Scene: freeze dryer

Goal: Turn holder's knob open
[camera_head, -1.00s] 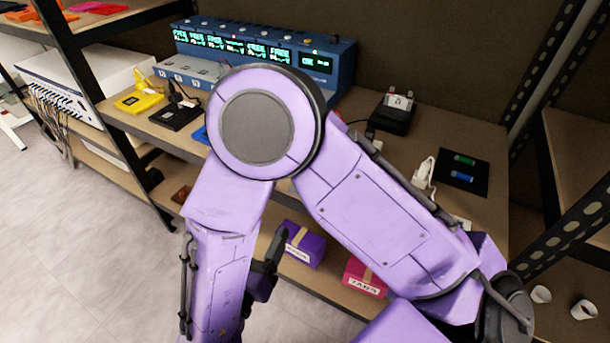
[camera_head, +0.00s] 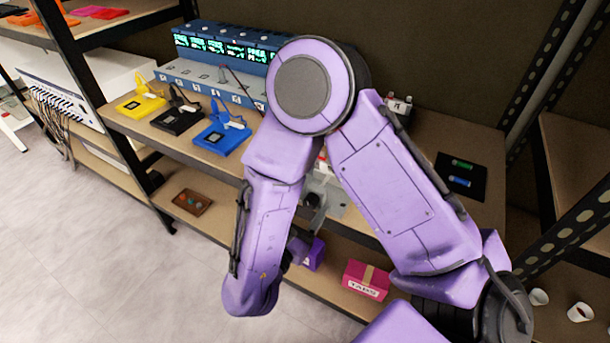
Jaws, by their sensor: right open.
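A grey metal device (camera_head: 330,192) stands at the front of the shelf top, partly hidden behind my right arm. It looks like the holder. A dark round part (camera_head: 313,200) on its front looks like the knob, but how it is turned cannot be told. My right arm reaches up from the lower right, bends at the elbow and drops in front of the shelf. My left gripper is out of view.
Yellow (camera_head: 140,106), black (camera_head: 178,121) and blue (camera_head: 221,138) devices stand left on the shelf top. A blue machine (camera_head: 215,45) with lit displays is behind them. A pink box (camera_head: 367,279) and brown tray (camera_head: 192,201) lie on the lower shelf. Floor at left is clear.

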